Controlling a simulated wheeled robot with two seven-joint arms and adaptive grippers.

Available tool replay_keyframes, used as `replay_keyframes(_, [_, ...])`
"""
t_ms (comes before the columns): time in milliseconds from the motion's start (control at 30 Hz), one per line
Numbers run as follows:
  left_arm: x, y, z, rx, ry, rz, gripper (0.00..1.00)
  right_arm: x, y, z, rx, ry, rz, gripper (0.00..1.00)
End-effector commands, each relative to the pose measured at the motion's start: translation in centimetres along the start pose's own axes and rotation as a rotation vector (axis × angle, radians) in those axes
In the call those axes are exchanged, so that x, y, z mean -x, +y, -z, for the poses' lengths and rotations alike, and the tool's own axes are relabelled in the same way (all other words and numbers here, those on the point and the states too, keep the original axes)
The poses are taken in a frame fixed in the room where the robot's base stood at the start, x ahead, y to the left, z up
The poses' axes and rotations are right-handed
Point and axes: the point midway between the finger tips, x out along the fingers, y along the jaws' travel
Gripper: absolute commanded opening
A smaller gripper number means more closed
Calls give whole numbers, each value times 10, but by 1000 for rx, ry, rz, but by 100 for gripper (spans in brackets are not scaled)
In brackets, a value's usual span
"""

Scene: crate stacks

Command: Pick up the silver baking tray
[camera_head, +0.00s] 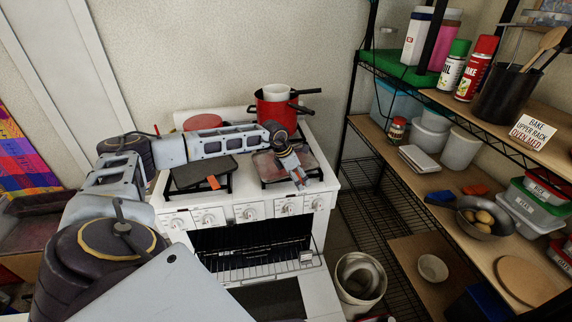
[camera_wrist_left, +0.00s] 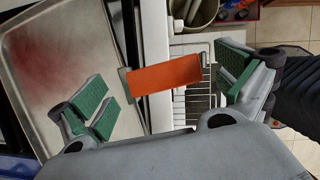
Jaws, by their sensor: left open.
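The silver baking tray (camera_head: 268,167) lies flat on the right side of the white stove's top, with a reddish stain on its surface. In the left wrist view the tray (camera_wrist_left: 62,60) fills the left side, its rim crossing between my fingers. An orange piece (camera_wrist_left: 166,75) sits at the tray's edge between the fingers. My left gripper (camera_head: 300,181) hangs over the front part of the tray; it also shows in the left wrist view (camera_wrist_left: 168,88), open and empty. I cannot tell if a finger touches the tray. My right gripper is not in view.
A second dark tray (camera_head: 198,172) with an orange piece lies on the stove's left side. A red pot (camera_head: 272,108) stands behind. The oven door (camera_head: 275,297) is open below, a bin (camera_head: 361,278) beside it. Loaded shelves (camera_head: 455,165) stand at right.

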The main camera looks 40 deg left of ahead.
Motion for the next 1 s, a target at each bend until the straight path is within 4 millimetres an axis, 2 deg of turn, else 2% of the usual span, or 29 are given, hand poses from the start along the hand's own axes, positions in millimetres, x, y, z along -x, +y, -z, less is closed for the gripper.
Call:
replay_keyframes(267, [0,0,0,0,0,0,100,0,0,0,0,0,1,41])
replay_keyframes(367, [0,0,0,0,0,0,90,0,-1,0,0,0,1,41])
replay_keyframes(767, [0,0,0,0,0,0,38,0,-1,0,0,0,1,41])
replay_keyframes(800, [1,0,-1,-1,-2,-1,36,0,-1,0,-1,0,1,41])
replay_keyframes(1000, [1,0,-1,0,-2,-1,36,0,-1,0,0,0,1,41])
